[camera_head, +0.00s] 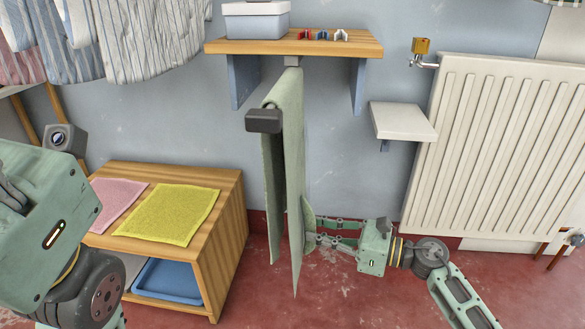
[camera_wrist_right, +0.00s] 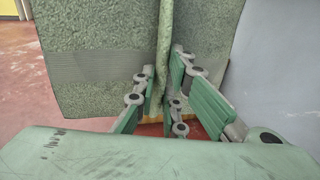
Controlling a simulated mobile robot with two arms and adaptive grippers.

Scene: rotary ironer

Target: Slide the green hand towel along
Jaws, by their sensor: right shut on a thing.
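The green hand towel (camera_head: 293,165) hangs draped over a rail that comes out from the wall under the shelf. Its two layers hang down on either side, one reaching lower. The rail's dark end cap (camera_head: 263,121) shows at the near end. My right gripper (camera_head: 312,232) reaches in from the right, low on the towel, and is shut on its edge. In the right wrist view the towel (camera_wrist_right: 100,60) shows a paler band, and its edge passes between the fingers. My left gripper's green body (camera_head: 55,232) is at the left; its fingers are not clearly visible.
A wooden cabinet (camera_head: 225,215) at left bears a pink cloth (camera_head: 115,200) and a yellow cloth (camera_head: 170,214), with a blue tray (camera_head: 165,282) inside. A wooden shelf (camera_head: 240,47) is above the rail. A small white shelf (camera_head: 403,121) and a radiator (camera_head: 500,150) are at right.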

